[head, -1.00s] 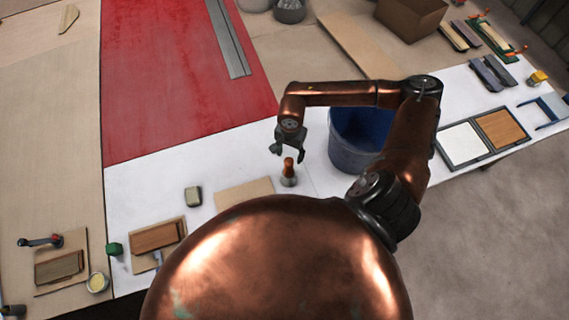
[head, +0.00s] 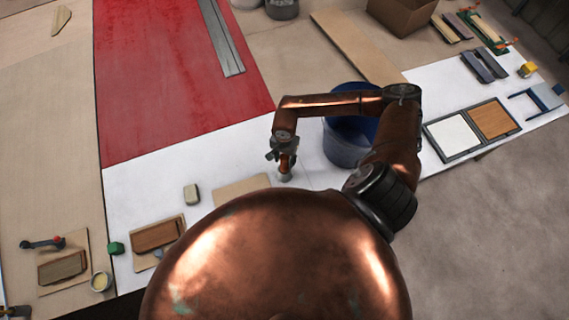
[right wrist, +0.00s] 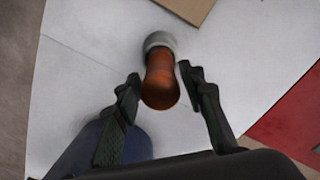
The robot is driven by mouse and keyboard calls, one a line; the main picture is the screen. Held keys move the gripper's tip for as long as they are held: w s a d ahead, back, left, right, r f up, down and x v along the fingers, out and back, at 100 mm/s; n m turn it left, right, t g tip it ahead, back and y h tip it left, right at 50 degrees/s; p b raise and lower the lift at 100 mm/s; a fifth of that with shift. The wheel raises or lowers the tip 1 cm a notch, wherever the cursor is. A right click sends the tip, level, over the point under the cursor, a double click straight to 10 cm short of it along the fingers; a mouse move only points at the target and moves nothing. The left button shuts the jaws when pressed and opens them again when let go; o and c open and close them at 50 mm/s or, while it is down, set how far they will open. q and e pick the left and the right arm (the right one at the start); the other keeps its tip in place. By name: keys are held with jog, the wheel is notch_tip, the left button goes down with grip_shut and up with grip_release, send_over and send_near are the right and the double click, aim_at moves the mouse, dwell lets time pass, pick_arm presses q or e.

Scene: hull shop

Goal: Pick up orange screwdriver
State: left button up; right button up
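The orange screwdriver (right wrist: 160,82) shows in the right wrist view with its orange handle toward the camera. Its lower end meets a grey round base or cup (right wrist: 159,41); I cannot tell which. In the head view the orange handle (head: 286,162) stands upright on the white table, partly hidden by my right gripper (head: 283,157). My left gripper is not in view.
A blue bucket (head: 346,149) stands close to the right of the gripper. A tan board (head: 241,188) and a small block (head: 191,194) lie to the left. A framed white and wooden panel (head: 472,131) lies at the right.

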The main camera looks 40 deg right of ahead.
jog(key=c, duration=0.8)
